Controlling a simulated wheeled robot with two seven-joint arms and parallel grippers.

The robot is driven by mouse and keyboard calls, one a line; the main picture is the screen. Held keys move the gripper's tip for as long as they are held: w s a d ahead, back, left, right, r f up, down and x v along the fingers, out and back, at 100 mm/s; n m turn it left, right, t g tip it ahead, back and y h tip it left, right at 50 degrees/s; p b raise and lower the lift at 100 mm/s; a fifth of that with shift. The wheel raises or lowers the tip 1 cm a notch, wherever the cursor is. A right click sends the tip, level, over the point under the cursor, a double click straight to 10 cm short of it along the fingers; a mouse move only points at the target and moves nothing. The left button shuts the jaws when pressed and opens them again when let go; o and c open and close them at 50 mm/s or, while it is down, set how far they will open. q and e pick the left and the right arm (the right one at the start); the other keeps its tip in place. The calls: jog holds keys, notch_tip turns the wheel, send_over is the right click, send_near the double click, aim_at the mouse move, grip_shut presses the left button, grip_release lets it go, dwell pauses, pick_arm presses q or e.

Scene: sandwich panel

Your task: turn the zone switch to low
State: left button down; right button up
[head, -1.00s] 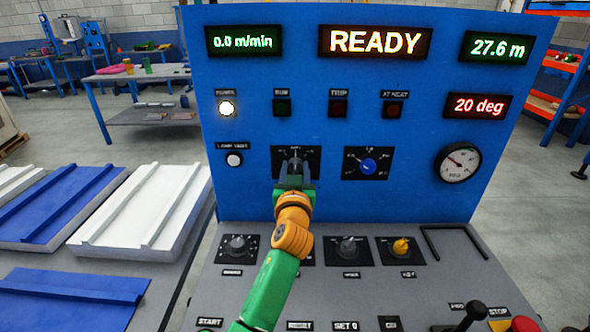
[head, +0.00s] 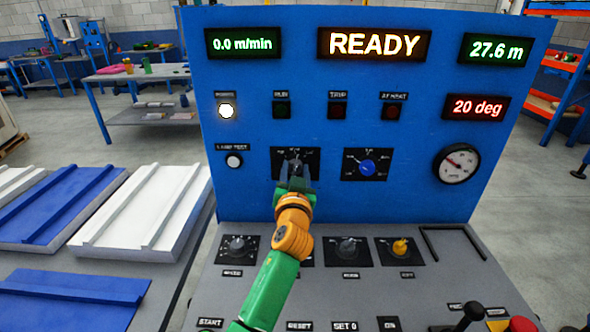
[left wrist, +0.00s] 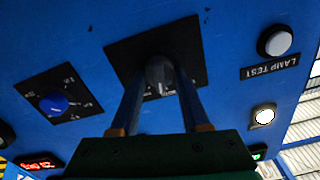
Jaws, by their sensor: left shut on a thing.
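A dark rotary switch sits on a black square plate (head: 309,160) on the upright blue panel, below the lamps. My left gripper (head: 295,173) reaches up to it from below and covers much of it. In the left wrist view the grey-black knob (left wrist: 159,73) stands between the two fingertips, and the gripper is shut on it. The printed marks around the knob are too small to read, so its setting cannot be told. My right gripper is not in view.
A blue-knobbed switch (head: 367,167) is just right of the held one, and a lamp test button (head: 234,160) is left. A gauge (head: 456,164) is at the far right. Below, the sloping desk carries several knobs, including a yellow one (head: 400,248). The display (head: 373,43) reads READY.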

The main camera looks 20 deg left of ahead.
pick_arm(q)
jog(key=m+p, duration=0.1)
jog(key=m, duration=0.5)
jog(key=shift+f+p, duration=0.15)
jog(key=shift+p, duration=0.15)
jog(key=shift+m, duration=0.3)
jog(key=shift+c, duration=2)
grip_release()
jog(key=shift+w, duration=0.1)
jog(key=v, duration=0.7)
